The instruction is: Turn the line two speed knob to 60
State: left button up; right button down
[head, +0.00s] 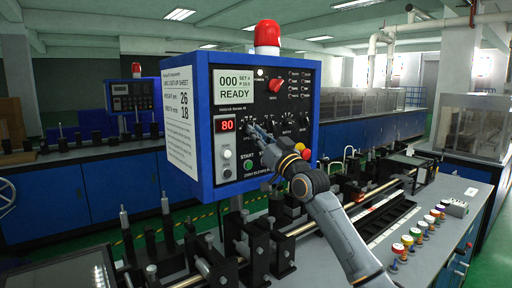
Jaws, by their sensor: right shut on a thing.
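The blue control box (203,118) stands in the middle of the head view with its black panel facing me. A red display (225,125) on the panel reads 80. A row of small dark knobs runs to the right of it. My right gripper (254,132) reaches the left end of this row and is shut on a knob there. The gripper mostly hides that knob, so its pointer and label cannot be read. My left gripper is not in view.
A red rotary switch (275,85) sits higher on the panel, beside a READY screen (234,84). A green START button (248,165) is just below my gripper. Colored-top knobs (407,241) stand on the bench at right. A red beacon (267,34) tops the box.

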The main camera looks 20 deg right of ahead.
jog(key=n, duration=0.1)
jog(key=n+y, duration=0.1)
jog(key=n, duration=0.1)
jog(key=n+g+y+p, duration=0.1)
jog(key=shift+d+r+n, duration=0.1)
jog(key=shift+d+n, duration=0.15)
jog(key=shift+n, duration=0.15)
jog(key=shift+n+y+p, duration=0.3)
jog(key=shift+n+y, duration=0.1)
jog(key=c, duration=1.4)
grip_release()
jog(key=shift+w, duration=0.1)
